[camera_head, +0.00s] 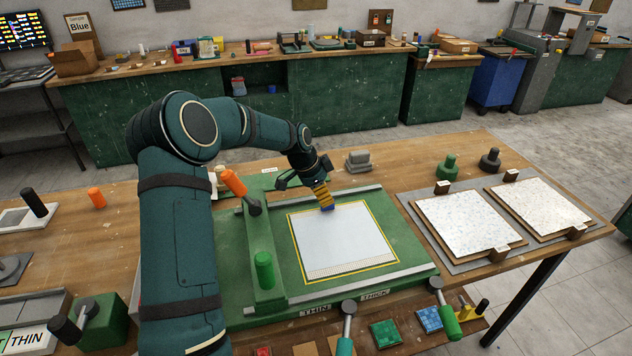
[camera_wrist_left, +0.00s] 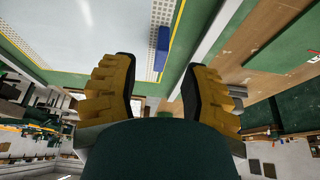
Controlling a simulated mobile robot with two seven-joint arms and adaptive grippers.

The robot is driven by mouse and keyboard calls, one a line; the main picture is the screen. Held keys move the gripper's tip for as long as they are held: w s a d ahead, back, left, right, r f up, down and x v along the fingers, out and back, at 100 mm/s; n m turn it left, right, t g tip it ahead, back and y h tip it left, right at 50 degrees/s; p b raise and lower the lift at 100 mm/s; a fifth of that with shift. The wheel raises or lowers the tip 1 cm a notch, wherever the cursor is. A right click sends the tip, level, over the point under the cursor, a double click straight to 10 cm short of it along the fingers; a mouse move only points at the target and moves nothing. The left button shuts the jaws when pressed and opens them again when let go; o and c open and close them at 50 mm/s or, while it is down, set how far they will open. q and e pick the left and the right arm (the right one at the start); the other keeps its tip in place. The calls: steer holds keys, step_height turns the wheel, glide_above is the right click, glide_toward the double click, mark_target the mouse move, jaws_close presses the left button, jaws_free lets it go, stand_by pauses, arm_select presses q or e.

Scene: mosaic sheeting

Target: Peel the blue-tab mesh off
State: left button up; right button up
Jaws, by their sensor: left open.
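A white sheet (camera_head: 340,240) lies flat inside a yellow outline on the green bed of the fixture (camera_head: 285,285). A dotted mesh strip shows along its near edge; in the left wrist view dotted mesh (camera_wrist_left: 147,15) shows near the tab. The blue tab (camera_head: 328,208) is at the sheet's far edge; it also shows in the left wrist view (camera_wrist_left: 163,48). My left gripper (camera_head: 322,194) points down at that edge, its yellow fingers just by the tab. In the left wrist view the fingers (camera_wrist_left: 157,68) are apart with nothing gripped. Contact with the tab cannot be told.
A green crossbar with an orange handle (camera_head: 233,182) and a green knob (camera_head: 264,268) stands left of the sheet. THIN and THICK labels and two levers (camera_head: 442,305) are at the front. Two speckled panels (camera_head: 468,222) lie on the right. A grey block (camera_head: 358,161) stands behind.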

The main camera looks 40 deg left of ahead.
arm_select(q)
steer(key=shift+x, duration=2)
jaws_close()
